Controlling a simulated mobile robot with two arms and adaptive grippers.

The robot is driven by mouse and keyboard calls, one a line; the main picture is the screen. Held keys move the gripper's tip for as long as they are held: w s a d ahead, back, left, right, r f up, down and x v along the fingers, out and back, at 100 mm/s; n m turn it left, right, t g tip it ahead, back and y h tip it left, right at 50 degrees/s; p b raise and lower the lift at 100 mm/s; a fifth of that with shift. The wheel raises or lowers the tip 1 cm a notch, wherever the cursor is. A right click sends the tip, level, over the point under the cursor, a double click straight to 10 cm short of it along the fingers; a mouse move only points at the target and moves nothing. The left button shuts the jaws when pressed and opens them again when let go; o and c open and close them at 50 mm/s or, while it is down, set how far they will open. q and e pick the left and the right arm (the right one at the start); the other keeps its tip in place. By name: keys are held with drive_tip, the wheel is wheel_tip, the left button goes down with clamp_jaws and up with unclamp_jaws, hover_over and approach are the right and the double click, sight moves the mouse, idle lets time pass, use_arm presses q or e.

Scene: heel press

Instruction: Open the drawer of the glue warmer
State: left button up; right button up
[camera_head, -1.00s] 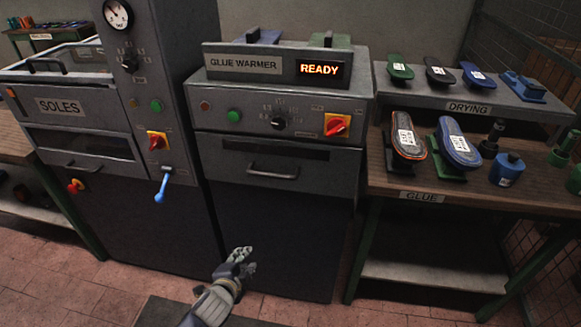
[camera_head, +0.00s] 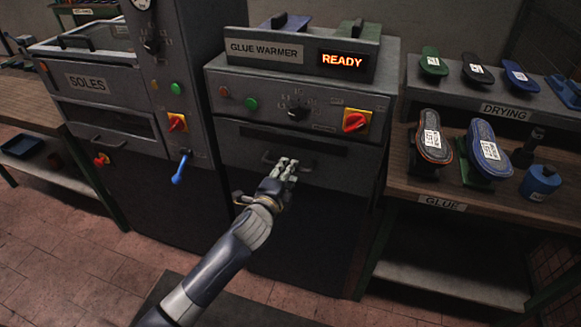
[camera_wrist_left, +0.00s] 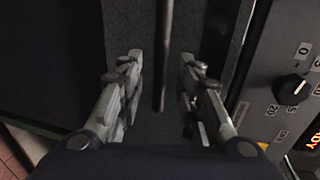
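The glue warmer (camera_head: 264,52) is a grey box whose lit display reads READY. Its drawer front (camera_head: 235,146) is below the control panel and looks closed. The drawer's bar handle (camera_head: 268,160) is partly hidden by my left gripper (camera_head: 287,166), which reaches in from below. In the left wrist view my left gripper (camera_wrist_left: 160,95) is open. The handle (camera_wrist_left: 163,55) shows as a dark bar running between its two apart fingers, with space on both sides. My right gripper is not in view.
The SOLES press (camera_head: 88,82) with a blue lever (camera_head: 180,168) stands to the left. On the right, a wooden bench (camera_head: 405,185) holds shoe soles, a blue pot (camera_head: 540,182) and the grey drying rack (camera_head: 430,88). The floor in front is open.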

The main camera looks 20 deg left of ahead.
use_arm(q)
drive_tip(key=shift+x, duration=1.7)
clamp_jaws()
